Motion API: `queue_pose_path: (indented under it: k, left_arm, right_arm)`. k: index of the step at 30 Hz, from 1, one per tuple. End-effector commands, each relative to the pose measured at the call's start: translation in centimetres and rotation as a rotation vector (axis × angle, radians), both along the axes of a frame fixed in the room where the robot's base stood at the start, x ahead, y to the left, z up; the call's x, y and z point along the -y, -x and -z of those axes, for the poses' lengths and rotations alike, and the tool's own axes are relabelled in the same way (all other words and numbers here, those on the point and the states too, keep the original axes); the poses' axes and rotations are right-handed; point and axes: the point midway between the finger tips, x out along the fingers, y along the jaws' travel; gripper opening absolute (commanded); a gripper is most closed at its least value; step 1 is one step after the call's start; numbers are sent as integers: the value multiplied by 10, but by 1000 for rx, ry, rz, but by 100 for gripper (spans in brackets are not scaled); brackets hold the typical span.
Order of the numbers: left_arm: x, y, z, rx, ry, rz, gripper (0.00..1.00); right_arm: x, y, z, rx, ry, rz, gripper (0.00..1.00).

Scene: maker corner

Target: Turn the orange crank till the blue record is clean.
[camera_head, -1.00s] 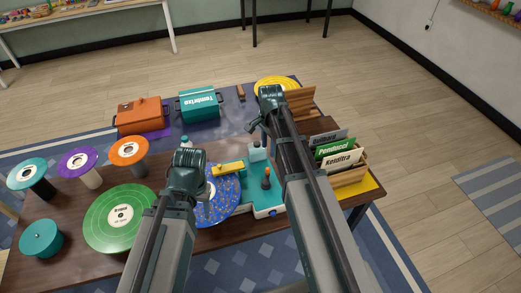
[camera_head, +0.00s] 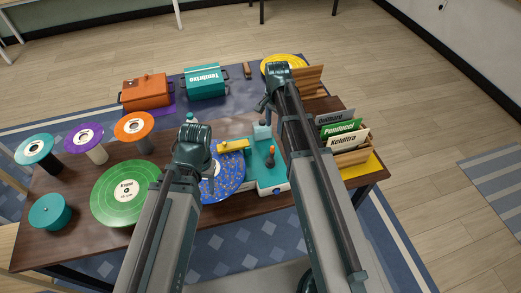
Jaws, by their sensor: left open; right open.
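The blue record (camera_head: 228,178) lies on the teal record-cleaning machine (camera_head: 270,178), with specks over its surface and a yellow bar (camera_head: 233,146) across its far part. The orange crank (camera_head: 271,154) stands up on the machine, right of the record. My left gripper (camera_head: 190,160) is open at the record's left edge, and its arm hides part of the record. My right gripper (camera_head: 266,106) is open beyond the machine, above the far part of the table. Neither gripper touches the crank.
A green record (camera_head: 125,193) lies left of my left arm. Teal (camera_head: 36,149), purple (camera_head: 83,138) and orange (camera_head: 134,126) records sit on stands. An orange box (camera_head: 146,91) and teal box (camera_head: 205,82) stand behind. A sleeve rack (camera_head: 350,158) stands right of my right arm.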

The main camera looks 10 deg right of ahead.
Motion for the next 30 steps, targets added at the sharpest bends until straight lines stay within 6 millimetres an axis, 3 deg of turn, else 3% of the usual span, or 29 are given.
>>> queue_pose_path:
  k: [24,30]
  left_arm:
    - [0,0,0,0,0,0,54]
    - [0,0,0,0,0,0,54]
  right_arm:
    - [-1,0,0,0,-1,-2144,54]
    - [-1,0,0,0,-1,-2605,54]
